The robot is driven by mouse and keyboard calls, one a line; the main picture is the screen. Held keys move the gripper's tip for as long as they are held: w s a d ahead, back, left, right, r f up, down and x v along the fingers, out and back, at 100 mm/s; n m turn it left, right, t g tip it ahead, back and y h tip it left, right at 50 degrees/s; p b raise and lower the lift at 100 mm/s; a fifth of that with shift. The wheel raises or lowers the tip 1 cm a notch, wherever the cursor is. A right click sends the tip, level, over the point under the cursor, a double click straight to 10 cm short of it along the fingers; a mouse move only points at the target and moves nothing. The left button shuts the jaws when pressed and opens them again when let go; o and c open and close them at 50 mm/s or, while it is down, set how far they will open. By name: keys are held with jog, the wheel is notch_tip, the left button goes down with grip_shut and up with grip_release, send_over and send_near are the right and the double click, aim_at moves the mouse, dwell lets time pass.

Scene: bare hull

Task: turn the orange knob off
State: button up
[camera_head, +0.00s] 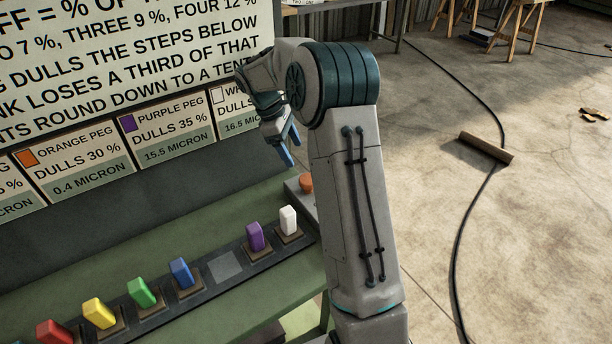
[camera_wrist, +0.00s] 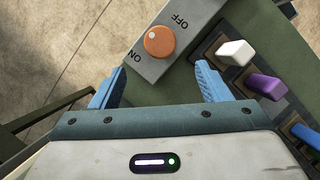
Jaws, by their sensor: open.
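The orange knob (camera_wrist: 161,43) is round and sits on a grey plate (camera_wrist: 200,14) marked ON at one end and OFF at the other, in the wrist view. A pale dot shows on the knob's upper left; I cannot tell surely which mark it is set to. In the head view the orange knob (camera_head: 306,184) shows at the bench's far end, partly hidden by my arm. My gripper (camera_wrist: 158,84) is open and empty, its blue fingers wide apart, the knob lying ahead of the gap between them. In the head view my gripper (camera_head: 288,146) hangs above the knob, apart from it.
A dark strip (camera_head: 222,267) on the green bench (camera_head: 250,205) holds a row of coloured pegs, with the white peg (camera_head: 288,220) and purple peg (camera_head: 256,237) nearest the knob. A lettered board (camera_head: 120,70) stands behind. Open floor lies to the right, with cables.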

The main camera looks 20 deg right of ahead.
aim_at(306, 178)
jog(key=p+x, duration=0.1)
jog(key=x, duration=0.9)
jog(key=shift+d+f, duration=0.1)
jog(key=shift+f, duration=0.25)
jog(key=c, duration=1)
